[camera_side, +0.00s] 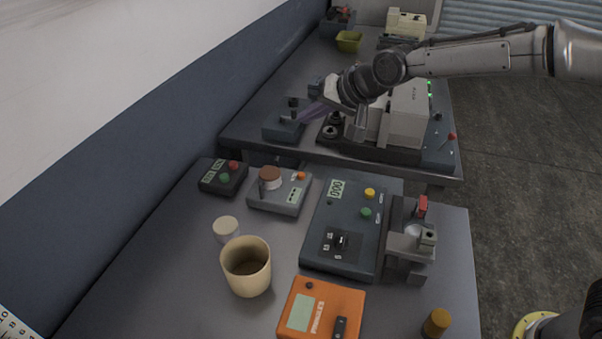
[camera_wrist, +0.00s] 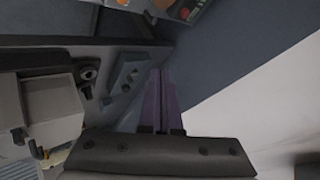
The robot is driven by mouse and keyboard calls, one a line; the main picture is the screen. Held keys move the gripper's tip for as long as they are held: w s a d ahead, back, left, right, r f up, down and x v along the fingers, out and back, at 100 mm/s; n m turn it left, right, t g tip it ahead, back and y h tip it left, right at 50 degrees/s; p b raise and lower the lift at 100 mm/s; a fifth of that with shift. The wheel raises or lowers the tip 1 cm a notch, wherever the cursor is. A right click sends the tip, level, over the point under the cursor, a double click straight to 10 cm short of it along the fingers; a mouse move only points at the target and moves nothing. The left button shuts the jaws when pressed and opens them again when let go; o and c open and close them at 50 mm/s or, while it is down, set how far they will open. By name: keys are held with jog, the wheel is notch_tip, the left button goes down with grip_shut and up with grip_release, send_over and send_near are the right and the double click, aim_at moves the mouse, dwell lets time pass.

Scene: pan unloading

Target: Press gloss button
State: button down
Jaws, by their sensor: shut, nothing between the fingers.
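My gripper (camera_side: 303,115) is shut, with thin purple fingers, over the far table in the side view. In the wrist view my gripper (camera_wrist: 160,76) points up the picture with its fingers together and nothing between them. A small blue-grey control box (camera_side: 283,130) with a dark knob on top lies just beside the fingertips. It also shows in the wrist view (camera_wrist: 126,76), left of the fingers, with small buttons on its face. I cannot read a gloss label on any button. I cannot tell whether the fingertips touch the box.
A grey machine (camera_side: 403,120) stands right of my gripper on the far table. The near table holds a beige cup (camera_side: 246,267), an orange meter (camera_side: 319,312) and a panel with yellow and green buttons (camera_side: 347,226).

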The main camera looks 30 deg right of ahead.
aim_at(301, 176)
jog(key=shift+s+a+f, duration=0.1)
jog(key=shift+a+f, duration=0.25)
jog(key=shift+f, duration=0.25)
jog(key=shift+s+a+f, duration=0.1)
jog(key=shift+a+f, duration=0.25)
jog(key=shift+f, duration=0.2)
jog(key=shift+f, duration=4.4)
jog(key=shift+f, duration=0.15)
jog(key=shift+f, duration=0.25)
jog(key=shift+f, duration=0.6)
